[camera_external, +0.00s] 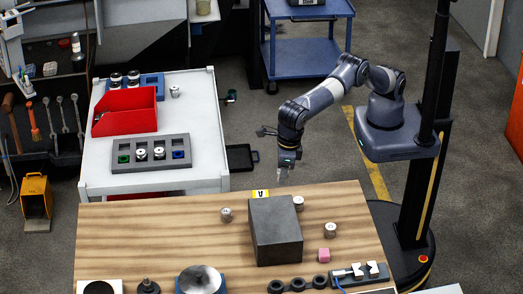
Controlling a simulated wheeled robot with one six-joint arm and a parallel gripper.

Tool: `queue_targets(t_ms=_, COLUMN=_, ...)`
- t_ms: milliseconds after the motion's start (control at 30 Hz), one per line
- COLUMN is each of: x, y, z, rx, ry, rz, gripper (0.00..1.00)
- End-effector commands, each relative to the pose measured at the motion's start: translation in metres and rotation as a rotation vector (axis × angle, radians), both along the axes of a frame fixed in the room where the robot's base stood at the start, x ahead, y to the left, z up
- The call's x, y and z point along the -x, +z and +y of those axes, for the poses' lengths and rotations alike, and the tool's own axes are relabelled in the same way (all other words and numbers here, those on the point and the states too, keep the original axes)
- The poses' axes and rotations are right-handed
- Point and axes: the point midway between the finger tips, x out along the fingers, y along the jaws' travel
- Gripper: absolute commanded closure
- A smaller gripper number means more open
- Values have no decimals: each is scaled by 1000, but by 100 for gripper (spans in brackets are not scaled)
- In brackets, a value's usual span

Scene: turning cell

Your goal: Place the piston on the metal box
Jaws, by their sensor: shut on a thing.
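The metal box (275,234) is a dark grey block on the wooden table, its top bare. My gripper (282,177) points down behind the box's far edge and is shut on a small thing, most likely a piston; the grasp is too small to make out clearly. Several short silver cylinders that look like pistons stand on the table: one left of the box (226,214), one at its far right corner (298,202), and one to its right (330,229).
A white cart (204,125) holds a red bin (124,111) and a grey tray (150,165).

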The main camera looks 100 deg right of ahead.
Motion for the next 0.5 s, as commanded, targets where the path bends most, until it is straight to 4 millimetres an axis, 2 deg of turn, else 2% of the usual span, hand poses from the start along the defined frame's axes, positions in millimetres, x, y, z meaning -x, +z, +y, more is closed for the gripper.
queue_targets(t_ms=300, x=-1, y=-50, z=0, rx=3, ry=0, rz=2, gripper=93)
queue_targets(t_ms=500, x=-1, y=-70, z=0, rx=2, ry=1, rz=2, gripper=93)
